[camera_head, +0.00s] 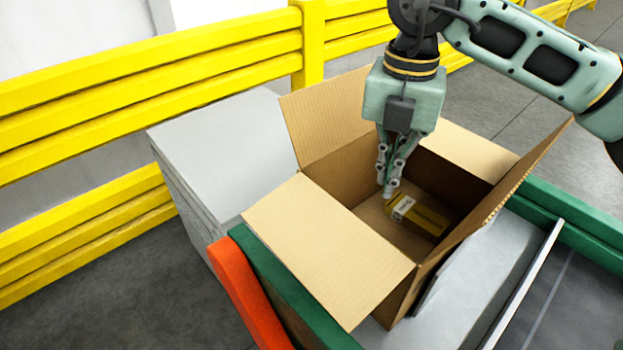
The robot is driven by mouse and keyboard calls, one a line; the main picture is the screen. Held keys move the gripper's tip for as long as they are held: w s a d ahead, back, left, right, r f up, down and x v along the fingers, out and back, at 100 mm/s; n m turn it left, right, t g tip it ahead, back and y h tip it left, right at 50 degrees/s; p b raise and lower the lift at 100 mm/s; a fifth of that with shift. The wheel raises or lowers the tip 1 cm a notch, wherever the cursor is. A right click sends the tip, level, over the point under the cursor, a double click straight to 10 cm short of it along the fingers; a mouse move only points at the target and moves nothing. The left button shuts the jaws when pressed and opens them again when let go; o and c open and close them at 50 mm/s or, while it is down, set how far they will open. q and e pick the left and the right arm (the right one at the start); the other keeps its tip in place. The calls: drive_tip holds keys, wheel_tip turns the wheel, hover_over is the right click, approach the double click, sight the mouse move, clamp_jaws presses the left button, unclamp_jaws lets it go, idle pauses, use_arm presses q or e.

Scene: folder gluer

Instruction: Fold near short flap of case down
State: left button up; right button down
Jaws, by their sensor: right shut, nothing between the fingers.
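The case (460,180) is an open brown cardboard box with its flaps spread. The flap nearest the camera (325,250) leans outward at the lower left, nearly flat. The back-left flap (325,115) and the right flap (515,180) stand up and tilt outward. The far flap (470,150) leans outward behind my arm. A small yellow carton (422,216) lies on the case floor. My right gripper (390,192) points down over the case opening, shut and empty; its fingertips overlap the carton's edge in the picture, contact unclear. My left gripper is not in view.
A stack of grey sheets (215,140) stands left of the case. Yellow guard rails (150,70) run behind it. A green frame (285,285) and an orange-red bar (245,295) border the near side. A grey plate (480,275) lies to the right.

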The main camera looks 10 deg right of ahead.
drive_tip(key=shift+f+b, duration=2.05)
drive_tip(key=shift+f, duration=0.45)
wheel_tip(320, 180, up, 9)
drive_tip(key=p, duration=0.6)
